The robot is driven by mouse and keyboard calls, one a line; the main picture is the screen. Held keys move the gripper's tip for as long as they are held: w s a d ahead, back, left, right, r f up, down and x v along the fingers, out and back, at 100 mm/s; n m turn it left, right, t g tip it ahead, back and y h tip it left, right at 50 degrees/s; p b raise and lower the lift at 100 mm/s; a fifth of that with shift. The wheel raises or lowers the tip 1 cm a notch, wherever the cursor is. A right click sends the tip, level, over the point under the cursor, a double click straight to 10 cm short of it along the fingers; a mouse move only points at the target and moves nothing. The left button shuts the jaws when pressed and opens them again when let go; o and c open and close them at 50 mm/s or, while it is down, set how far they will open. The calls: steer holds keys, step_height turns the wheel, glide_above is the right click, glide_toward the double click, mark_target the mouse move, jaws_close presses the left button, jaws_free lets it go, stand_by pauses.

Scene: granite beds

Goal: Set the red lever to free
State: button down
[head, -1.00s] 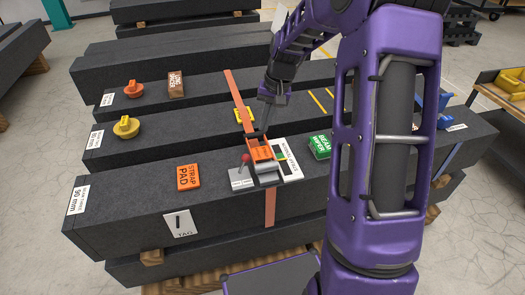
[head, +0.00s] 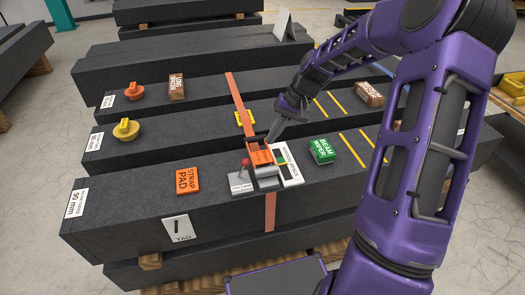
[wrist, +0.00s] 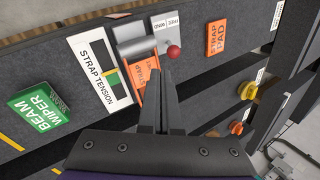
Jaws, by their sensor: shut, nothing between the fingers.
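The red lever (head: 244,163) is a short stick with a red ball knob. It stands on a grey plate (head: 241,184) with two small white labels on the front granite bed. In the wrist view its red knob (wrist: 173,51) is just beyond my fingertips, slightly right. My gripper (head: 268,141) is shut and empty, above the far end of the orange strap ratchet (head: 260,156), to the right of the lever. The fingers (wrist: 159,82) appear apart from the knob.
A strap tension gauge (wrist: 101,67) lies beside the ratchet, and a green beam wiper box (head: 322,151) is right of it. An orange strap pad (head: 188,181) lies left of the lever. The orange strap (head: 236,93) crosses the beds. Bare granite separates pad and lever plate.

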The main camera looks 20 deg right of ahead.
steer(key=b, duration=0.2)
glide_toward(243, 169)
steer(key=f, duration=0.5)
steer(key=shift+w+d, duration=0.25)
